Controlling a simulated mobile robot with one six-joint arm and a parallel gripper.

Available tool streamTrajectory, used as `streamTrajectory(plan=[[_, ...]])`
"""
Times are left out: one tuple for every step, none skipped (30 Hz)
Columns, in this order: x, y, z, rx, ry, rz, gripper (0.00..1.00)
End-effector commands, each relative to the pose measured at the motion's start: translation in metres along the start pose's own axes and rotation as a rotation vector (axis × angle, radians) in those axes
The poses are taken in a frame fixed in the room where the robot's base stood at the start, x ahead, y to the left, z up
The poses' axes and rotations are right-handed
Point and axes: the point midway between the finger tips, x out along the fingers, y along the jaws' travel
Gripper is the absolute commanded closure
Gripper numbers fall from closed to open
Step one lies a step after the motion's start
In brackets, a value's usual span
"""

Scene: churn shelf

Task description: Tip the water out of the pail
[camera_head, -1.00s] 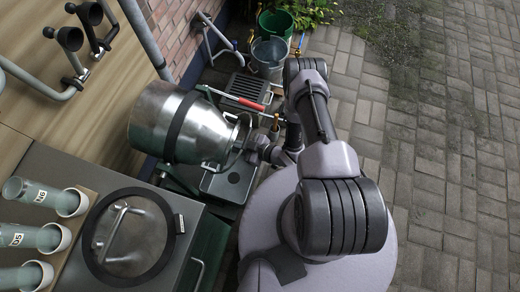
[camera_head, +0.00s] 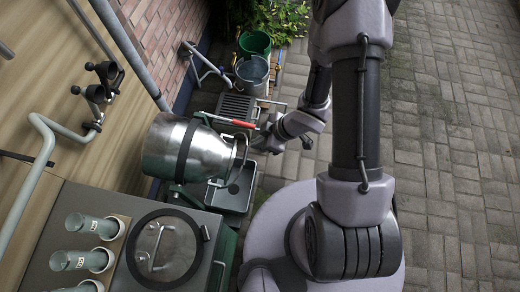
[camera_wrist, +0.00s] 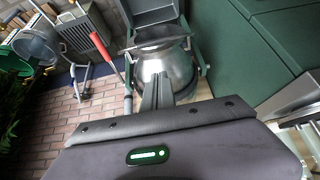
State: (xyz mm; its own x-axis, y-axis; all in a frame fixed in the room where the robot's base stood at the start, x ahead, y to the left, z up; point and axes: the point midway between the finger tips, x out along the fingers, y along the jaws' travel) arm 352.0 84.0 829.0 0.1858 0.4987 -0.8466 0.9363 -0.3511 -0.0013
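A grey metal pail (camera_head: 252,70) stands upright on the ground at the back, in front of a green bucket (camera_head: 254,44). It also shows at the left of the wrist view (camera_wrist: 36,46); I cannot make out the water in it. My gripper (camera_head: 262,142) is beside the mouth end of a big steel churn (camera_head: 190,150) lying on its side, well short of the pail. In the wrist view my gripper's dark fingers (camera_wrist: 158,82) point at the churn's steel body (camera_wrist: 165,65); whether they are apart or hold anything is unclear.
A red-gripped lever (camera_head: 240,123) sticks out beside the churn. A grey tray (camera_head: 238,190) lies below its mouth and a dark grate (camera_head: 236,107) lies behind. A brick wall (camera_head: 170,35) bounds the left. Paving (camera_head: 440,150) at right is clear.

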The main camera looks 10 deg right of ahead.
Motion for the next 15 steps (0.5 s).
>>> streamTrajectory(plan=[[-0.007,-0.003,-0.009,-0.012,-0.015,-0.002,1.0],[-0.006,-0.005,-0.01,-0.014,-0.022,-0.003,1.0],[-0.003,-0.005,-0.01,-0.013,-0.026,-0.004,1.0],[0.002,-0.006,-0.009,-0.013,-0.027,-0.004,1.0],[0.007,-0.006,-0.008,-0.013,-0.027,-0.005,1.0],[0.016,-0.006,-0.007,-0.013,-0.026,-0.005,1.0],[0.022,-0.005,-0.006,-0.012,-0.026,-0.005,1.0],[0.029,-0.006,-0.006,-0.013,-0.026,-0.005,1.0],[0.039,-0.006,-0.005,-0.012,-0.026,-0.005,1.0],[0.045,-0.005,-0.005,-0.013,-0.025,-0.005,1.0],[0.052,-0.005,-0.005,-0.013,-0.025,-0.004,1.0],[0.061,-0.005,-0.005,-0.013,-0.025,-0.005,1.0],[0.068,-0.005,-0.005,-0.013,-0.025,-0.004,1.0],[0.074,-0.005,-0.005,-0.014,-0.024,-0.004,1.0],[0.083,-0.005,-0.004,-0.013,-0.025,-0.004,1.0]])
